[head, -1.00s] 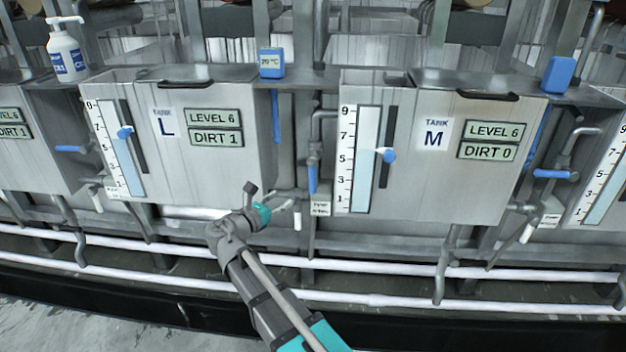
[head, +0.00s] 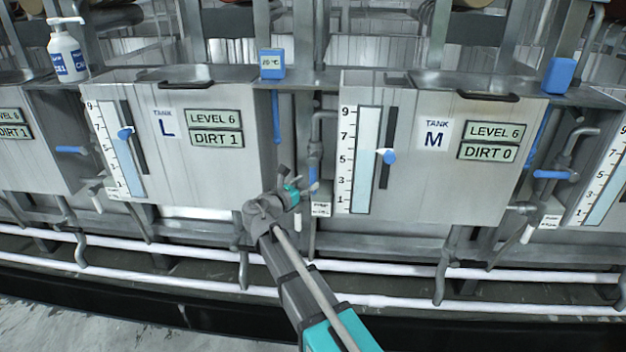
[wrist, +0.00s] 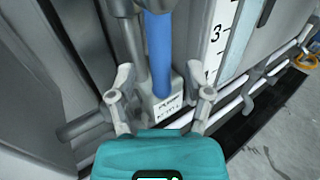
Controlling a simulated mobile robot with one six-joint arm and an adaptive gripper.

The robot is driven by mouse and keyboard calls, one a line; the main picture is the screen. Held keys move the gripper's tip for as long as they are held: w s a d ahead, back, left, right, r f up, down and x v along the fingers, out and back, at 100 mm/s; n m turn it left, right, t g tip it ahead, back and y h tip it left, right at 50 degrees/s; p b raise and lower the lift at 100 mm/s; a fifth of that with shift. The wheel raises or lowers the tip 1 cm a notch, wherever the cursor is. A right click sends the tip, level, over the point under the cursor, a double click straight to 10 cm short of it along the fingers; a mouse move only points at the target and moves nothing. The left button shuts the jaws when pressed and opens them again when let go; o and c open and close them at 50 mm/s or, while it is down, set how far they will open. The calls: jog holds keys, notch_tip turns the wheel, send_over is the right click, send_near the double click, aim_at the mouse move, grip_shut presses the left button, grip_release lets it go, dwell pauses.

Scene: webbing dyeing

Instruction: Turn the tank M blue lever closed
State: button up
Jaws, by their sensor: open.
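Tank M (head: 400,190) is the grey steel tank right of centre in the head view, with a level gauge and signs reading LEVEL 6 and DIRT 0. A blue lever (head: 313,175) hangs upright on the pipe just left of tank M's gauge, partly hidden by my gripper. In the wrist view, the blue lever (wrist: 158,50) points down beside a grey pipe, above a white label. My gripper (wrist: 165,84) is open and empty, its fingers spread on either side of the lever's line. My gripper (head: 302,181) is low and close to the lever; contact cannot be told.
Tank L (head: 205,165) stands to the left, with a horizontal blue lever (head: 70,150) beside it. Another horizontal blue lever (head: 552,174) is right of tank M. White pipes (head: 400,300) run along the base. A white label (head: 320,209) sits below the near lever.

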aim_at(311, 181)
jog(key=shift+x, duration=1.6)
grip_shut()
